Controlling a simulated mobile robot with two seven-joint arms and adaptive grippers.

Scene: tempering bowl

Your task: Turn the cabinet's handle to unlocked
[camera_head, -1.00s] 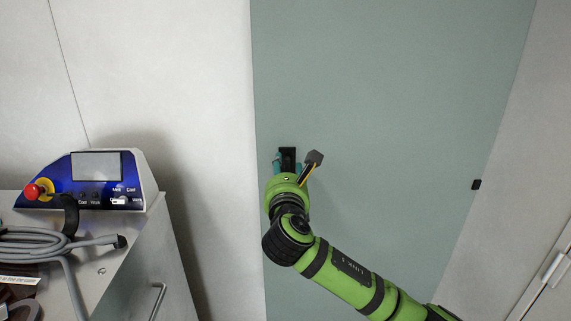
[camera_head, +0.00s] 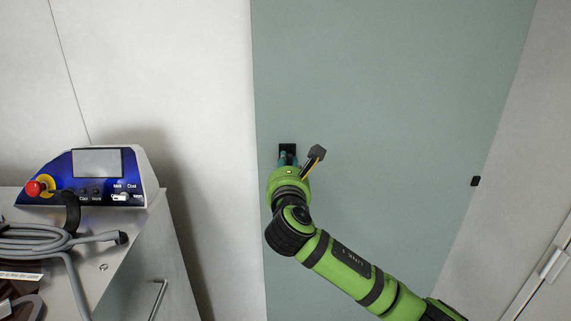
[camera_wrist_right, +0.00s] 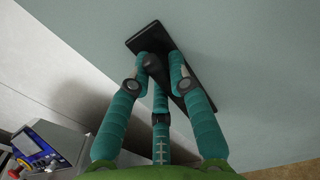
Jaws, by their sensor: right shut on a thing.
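The cabinet (camera_head: 390,120) is a tall grey-green door panel in the head view. Its black handle (camera_head: 287,148) sits near the panel's left edge, partly hidden behind my right gripper (camera_head: 288,160). In the right wrist view the handle's black plate (camera_wrist_right: 190,96) lies flat on the panel, with a dark lever (camera_wrist_right: 154,65) between my gripper's teal fingers. My right gripper also shows there (camera_wrist_right: 160,72), shut on the handle. Whether the handle stands locked or unlocked cannot be told. My left gripper is out of view.
At the left stands a metal unit with a blue control panel (camera_head: 97,176), a red knob (camera_head: 34,188) and a coiled grey hose (camera_head: 60,239). A small black fitting (camera_head: 475,181) is on the panel's right edge. The panel above the handle is clear.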

